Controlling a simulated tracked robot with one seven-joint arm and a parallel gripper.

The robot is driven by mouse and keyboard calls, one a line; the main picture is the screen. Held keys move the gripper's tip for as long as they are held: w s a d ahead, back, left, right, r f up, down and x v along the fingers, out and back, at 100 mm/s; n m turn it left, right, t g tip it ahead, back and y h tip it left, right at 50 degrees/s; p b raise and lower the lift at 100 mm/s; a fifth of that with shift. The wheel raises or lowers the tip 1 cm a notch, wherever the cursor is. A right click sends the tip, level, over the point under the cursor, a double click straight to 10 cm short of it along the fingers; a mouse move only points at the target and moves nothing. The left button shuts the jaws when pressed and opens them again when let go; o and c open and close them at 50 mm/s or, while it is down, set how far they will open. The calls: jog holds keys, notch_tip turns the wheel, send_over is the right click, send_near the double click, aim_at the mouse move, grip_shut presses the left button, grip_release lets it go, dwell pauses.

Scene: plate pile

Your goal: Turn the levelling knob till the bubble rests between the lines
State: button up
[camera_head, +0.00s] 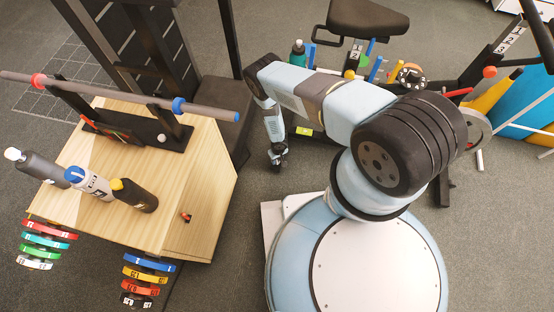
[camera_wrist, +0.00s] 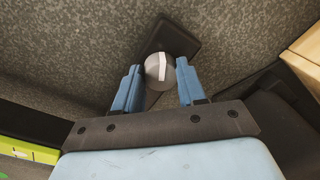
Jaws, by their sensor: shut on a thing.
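The levelling knob (camera_wrist: 152,70) is a round grey disc with a white stripe across its face, on a dark foot in the wrist view. My gripper (camera_wrist: 159,66) has one blue finger on each side of it and is shut on it. In the head view my gripper (camera_head: 278,158) points down near the floor, right of the wooden box; the knob cannot be made out there. A yellow-green block (camera_wrist: 30,151), perhaps the level, is cut off at the wrist view's left edge. It seems to show in the head view (camera_head: 304,131) too. No bubble or lines can be read.
The wooden box (camera_head: 205,185) stands left of my arm, with bottles and a barbell (camera_head: 120,97) in a rack on top and coloured plates hanging at its front. A bike-like machine with a dark seat (camera_head: 366,18) stands behind.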

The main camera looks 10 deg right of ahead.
jog(key=n, duration=0.5)
jog(key=shift+w, duration=0.1)
jog(key=shift+n, duration=1.9)
jog(key=o, duration=1.1)
jog(key=shift+c, duration=0.2)
notch_tip(320, 180, up, 14)
jog(key=shift+w+d+f, duration=0.15)
jog(key=shift+w, duration=0.25)
